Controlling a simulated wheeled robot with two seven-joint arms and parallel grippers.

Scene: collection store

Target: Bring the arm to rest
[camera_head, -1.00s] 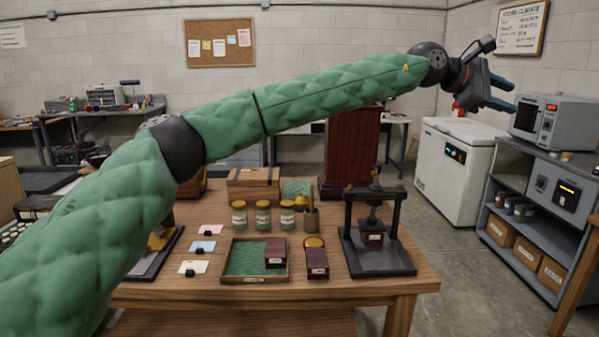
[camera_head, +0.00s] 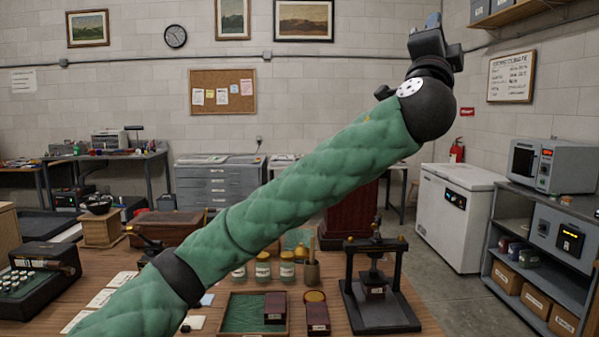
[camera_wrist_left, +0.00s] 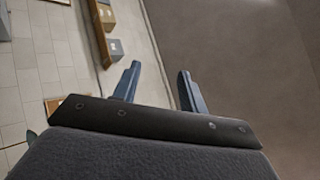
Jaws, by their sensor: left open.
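My left arm, in a green quilted sleeve, crosses the head view from lower left to upper right. My left gripper (camera_head: 432,35) is raised high at the upper right, in front of the back wall, far above the table. In the left wrist view its two blue fingers (camera_wrist_left: 157,90) stand apart with nothing between them. My right gripper is in neither view.
The wooden table (camera_head: 425,322) below holds a green-lined tray (camera_head: 245,312), several jars and a black press frame (camera_head: 378,320). A white chest freezer (camera_head: 452,215) and a grey shelf unit (camera_head: 540,265) stand at the right. The arm hides part of the table.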

